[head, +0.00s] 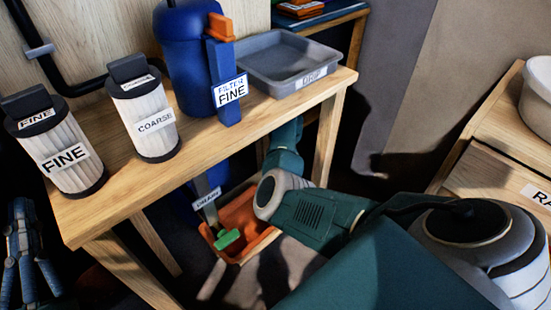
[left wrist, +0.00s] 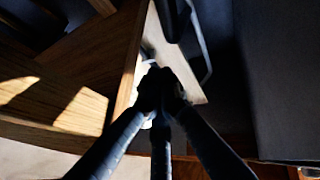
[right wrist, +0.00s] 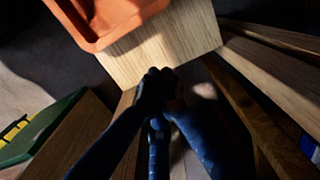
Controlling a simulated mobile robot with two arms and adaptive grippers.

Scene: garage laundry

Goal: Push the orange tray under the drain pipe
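The orange tray (head: 262,243) is low under the workbench; its edge also shows at the top of the right wrist view (right wrist: 112,30). A grey drain pipe (head: 211,214) labelled DRAIN comes down at the tray's left part, with a green handle (head: 228,238) that overlaps the tray in the picture. I cannot tell how far the tray lies beneath the pipe end. My right arm reaches down beside the bench; its gripper (right wrist: 158,88) is shut and empty, apart from the tray, and hidden in the head view. My left gripper (head: 20,212) is shut and empty at far left; its fingertips meet in the left wrist view (left wrist: 158,88).
The wooden bench (head: 110,215) holds a FINE filter (head: 62,152), a COARSE filter (head: 146,115), a blue housing (head: 188,60) and a grey DRIP tray (head: 285,60). Bench legs (head: 328,140) stand close to my right arm. A wooden cabinet (head: 495,150) is at right.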

